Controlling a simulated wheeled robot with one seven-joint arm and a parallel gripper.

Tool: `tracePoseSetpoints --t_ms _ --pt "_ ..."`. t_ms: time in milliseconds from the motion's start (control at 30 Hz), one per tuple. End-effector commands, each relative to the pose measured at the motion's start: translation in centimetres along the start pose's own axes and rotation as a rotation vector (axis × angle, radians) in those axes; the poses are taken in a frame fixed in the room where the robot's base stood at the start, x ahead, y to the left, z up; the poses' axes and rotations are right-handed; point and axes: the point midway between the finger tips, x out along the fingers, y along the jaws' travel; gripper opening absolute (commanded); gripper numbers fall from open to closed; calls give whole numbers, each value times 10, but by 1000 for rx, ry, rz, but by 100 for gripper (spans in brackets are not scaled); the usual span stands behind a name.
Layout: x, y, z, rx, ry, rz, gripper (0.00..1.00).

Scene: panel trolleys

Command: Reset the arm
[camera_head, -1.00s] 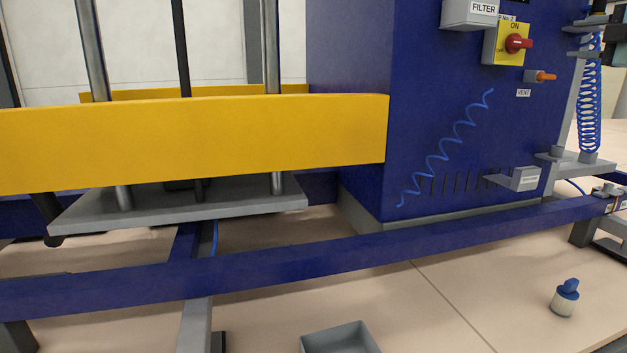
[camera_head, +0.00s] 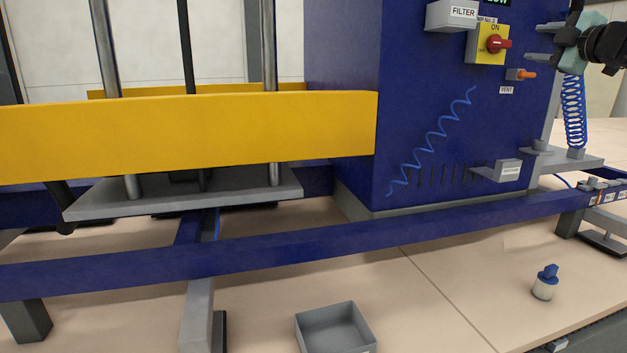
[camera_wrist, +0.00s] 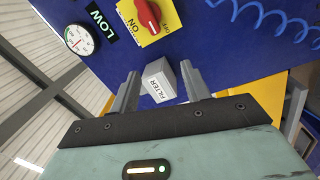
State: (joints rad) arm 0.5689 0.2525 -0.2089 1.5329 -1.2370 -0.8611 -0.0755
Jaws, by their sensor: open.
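My gripper (camera_wrist: 160,88) shows in the wrist view with its two grey fingers apart and nothing held between them. Beyond the fingers is the grey box labelled FILTER (camera_wrist: 160,82) on the blue panel; from this view I cannot tell the gap to it. In the head view part of my arm (camera_head: 590,45) shows at the upper right edge, to the right of the panel; the fingertips are not clear there. The FILTER box (camera_head: 452,15) is at the top of the blue cabinet (camera_head: 345,130).
A yellow switch plate with a red knob (camera_head: 494,43) and an orange valve lever (camera_head: 526,75) are on the cabinet. A yellow beam (camera_head: 200,135) spans the left. A gauge (camera_wrist: 78,39) is beside LOW.

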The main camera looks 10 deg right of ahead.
Motion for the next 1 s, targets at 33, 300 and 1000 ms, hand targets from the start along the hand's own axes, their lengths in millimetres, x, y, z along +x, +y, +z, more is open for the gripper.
tracePoseSetpoints --t_ms 33,300,1000 --pt "8 -8 -13 40 -1 2 47" --pt "44 -80 -91 325 -67 -48 47" --pt "-157 -420 -364 775 -558 -930 47"
